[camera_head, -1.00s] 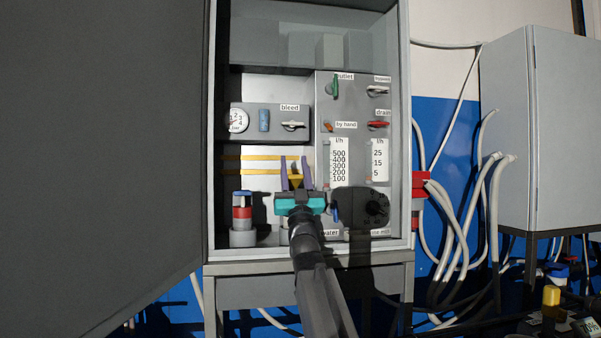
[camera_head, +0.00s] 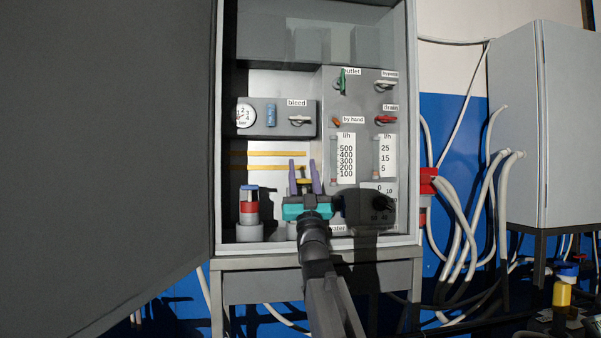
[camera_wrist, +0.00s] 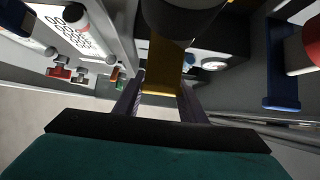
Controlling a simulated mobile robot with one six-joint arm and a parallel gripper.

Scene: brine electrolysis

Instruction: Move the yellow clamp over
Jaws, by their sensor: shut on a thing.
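My gripper (camera_head: 303,172), with a teal body and two purple fingers, is inside the open cabinet in the head view. It is shut on the yellow clamp (camera_head: 304,182), of which only a small part shows between the fingers, above the teal body. In the wrist view the yellow clamp (camera_wrist: 162,68) shows as a yellow block between the purple fingers of my gripper (camera_wrist: 160,88). A dark round part hides some of it there. Whether the clamp touches anything else cannot be told.
Two yellow strips (camera_head: 265,154) run across the cabinet's back, left of the fingers. A red-and-blue capped cylinder (camera_head: 249,208) stands at the left. The flow-meter panel (camera_head: 361,130) with valves and a black knob (camera_head: 382,208) is to the right. The cabinet walls (camera_head: 219,130) bound the space.

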